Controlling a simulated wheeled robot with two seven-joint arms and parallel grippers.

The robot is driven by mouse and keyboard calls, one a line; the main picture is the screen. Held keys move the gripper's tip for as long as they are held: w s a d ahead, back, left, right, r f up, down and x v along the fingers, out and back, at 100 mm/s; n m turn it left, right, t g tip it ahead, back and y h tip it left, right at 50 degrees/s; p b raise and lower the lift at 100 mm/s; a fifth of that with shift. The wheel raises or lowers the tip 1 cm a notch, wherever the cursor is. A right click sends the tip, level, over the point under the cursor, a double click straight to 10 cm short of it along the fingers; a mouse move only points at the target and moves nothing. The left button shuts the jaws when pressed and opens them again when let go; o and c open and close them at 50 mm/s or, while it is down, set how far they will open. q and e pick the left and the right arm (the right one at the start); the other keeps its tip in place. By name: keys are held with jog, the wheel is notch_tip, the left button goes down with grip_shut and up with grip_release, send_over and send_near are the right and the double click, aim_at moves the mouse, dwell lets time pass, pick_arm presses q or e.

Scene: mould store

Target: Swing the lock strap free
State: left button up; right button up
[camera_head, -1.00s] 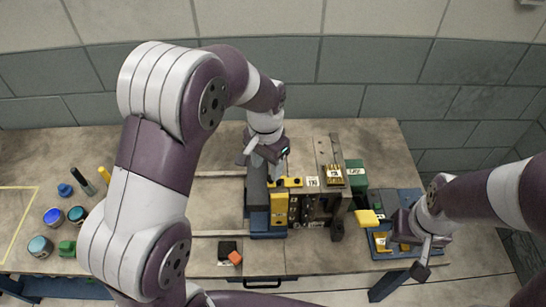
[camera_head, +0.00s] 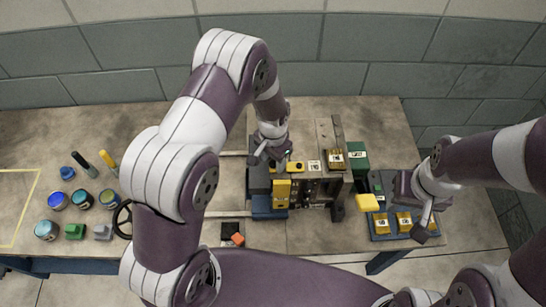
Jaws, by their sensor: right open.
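The mould (camera_head: 313,190) stands on the bench as an upright dark block with blue and yellow parts. A short yellow strap (camera_head: 298,167) with dark spots lies across its top left; I take it for the lock strap. My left gripper (camera_head: 268,158) is at the strap's left end, over the mould's dark left part. Its fingers are too small and partly covered to show whether they are open or touch the strap. My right gripper (camera_head: 412,208) is open, over the blue tray at the right, apart from the strap.
The blue tray (camera_head: 408,236) holds yellow labelled pieces (camera_head: 404,221). Jars (camera_head: 83,199) stand at the left. A black-and-orange item (camera_head: 236,239) lies at the front.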

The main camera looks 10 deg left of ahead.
pick_arm(q)
jog(key=shift+s+r, duration=0.1)
jog(key=c, duration=0.5)
grip_shut()
